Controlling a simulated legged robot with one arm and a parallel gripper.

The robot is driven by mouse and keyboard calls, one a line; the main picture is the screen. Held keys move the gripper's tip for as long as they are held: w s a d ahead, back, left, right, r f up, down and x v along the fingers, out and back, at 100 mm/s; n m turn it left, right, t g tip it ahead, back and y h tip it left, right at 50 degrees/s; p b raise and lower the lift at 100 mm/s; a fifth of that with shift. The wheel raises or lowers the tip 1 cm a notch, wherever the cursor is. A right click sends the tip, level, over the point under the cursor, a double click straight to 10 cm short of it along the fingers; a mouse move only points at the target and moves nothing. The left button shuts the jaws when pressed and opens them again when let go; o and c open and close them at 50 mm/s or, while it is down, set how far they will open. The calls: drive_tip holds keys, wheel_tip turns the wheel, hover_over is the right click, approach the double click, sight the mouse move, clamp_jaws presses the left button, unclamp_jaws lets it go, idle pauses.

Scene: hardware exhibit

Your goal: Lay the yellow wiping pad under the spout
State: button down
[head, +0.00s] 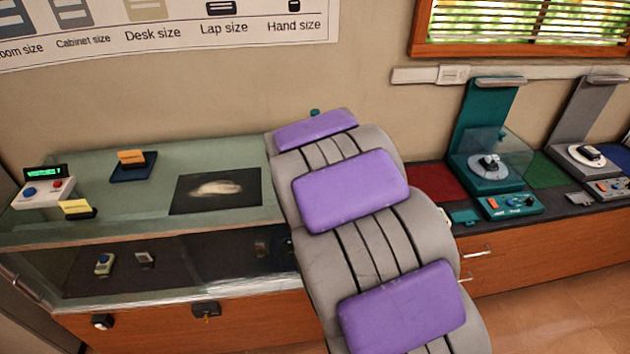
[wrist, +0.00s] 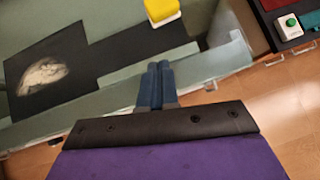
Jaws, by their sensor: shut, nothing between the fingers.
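My gripper (wrist: 159,66) shows in the wrist view with its two blue-grey fingers together and nothing between them. It is over the front part of the glass-topped counter. A yellow block-like thing (wrist: 162,10) with a white lower part is at the top edge of the wrist view, just beyond the fingertips and apart from them. It looks like the yellow pad, but it is partly cut off. In the head view my arm covers the gripper and this spot. No spout can be made out for sure in either view.
The glass counter (head: 100,232) holds a dark mat (head: 180,204) with a pale patch, a green-display box (head: 44,192), and small yellow (head: 76,207) and orange (head: 131,156) cards. A teal stand (head: 478,120) and a grey stand (head: 585,112) are at right. A green-button box (wrist: 289,26) is right of my gripper.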

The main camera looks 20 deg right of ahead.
drive_tip(key=x, duration=0.2)
drive_tip(key=b+x, duration=0.1)
drive_tip(key=x, duration=0.1)
drive_tip(key=a+b+x, duration=0.1)
drive_tip(key=x, duration=0.2)
drive_tip(key=shift+f, duration=0.2)
drive_tip(key=w+d, duration=0.1)
drive_tip(key=w, duration=0.1)
drive_tip(key=w+d+f+b, duration=0.1)
drive_tip(key=w, duration=0.1)
drive_tip(key=shift+d+f, duration=0.1)
drive_tip(key=shift+d, duration=0.2)
drive_tip(key=shift+w+d, duration=0.25)
drive_tip(key=shift+w, duration=0.25)
